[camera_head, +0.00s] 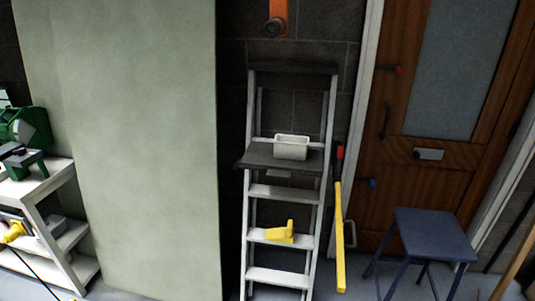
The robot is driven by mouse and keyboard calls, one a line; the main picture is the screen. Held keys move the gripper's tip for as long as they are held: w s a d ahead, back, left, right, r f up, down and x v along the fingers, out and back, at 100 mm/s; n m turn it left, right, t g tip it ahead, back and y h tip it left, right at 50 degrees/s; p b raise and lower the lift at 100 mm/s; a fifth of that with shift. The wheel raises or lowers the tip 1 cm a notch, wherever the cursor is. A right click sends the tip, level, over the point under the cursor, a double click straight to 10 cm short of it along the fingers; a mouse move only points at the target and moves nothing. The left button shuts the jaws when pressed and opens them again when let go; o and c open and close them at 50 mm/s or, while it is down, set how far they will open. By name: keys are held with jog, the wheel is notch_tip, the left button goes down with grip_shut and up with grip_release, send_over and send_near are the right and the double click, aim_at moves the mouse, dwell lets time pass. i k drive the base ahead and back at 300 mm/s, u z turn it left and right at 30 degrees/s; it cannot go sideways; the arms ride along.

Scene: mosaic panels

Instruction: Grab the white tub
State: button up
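The white tub (291,151) is a small, open-topped rectangular container. It sits upright on the dark top platform of a stepladder (246,220), near the middle of the head view. Nothing covers the tub. My gripper is not in view, so I cannot see where it is relative to the tub.
A yellow object (279,235) rests on a lower ladder step. A long yellow-handled tool (339,235) stands right of the ladder. A blue stool (433,235) stands before the wooden door (400,165). A tall pale panel (140,140) and white shelves (50,185) are left.

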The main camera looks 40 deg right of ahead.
aim_at(291, 147)
jog(key=u, duration=0.65)
jog(key=k, duration=1.45)
jog(key=z, duration=0.7)
jog(key=i, duration=1.6)
jog(key=u, duration=0.35)
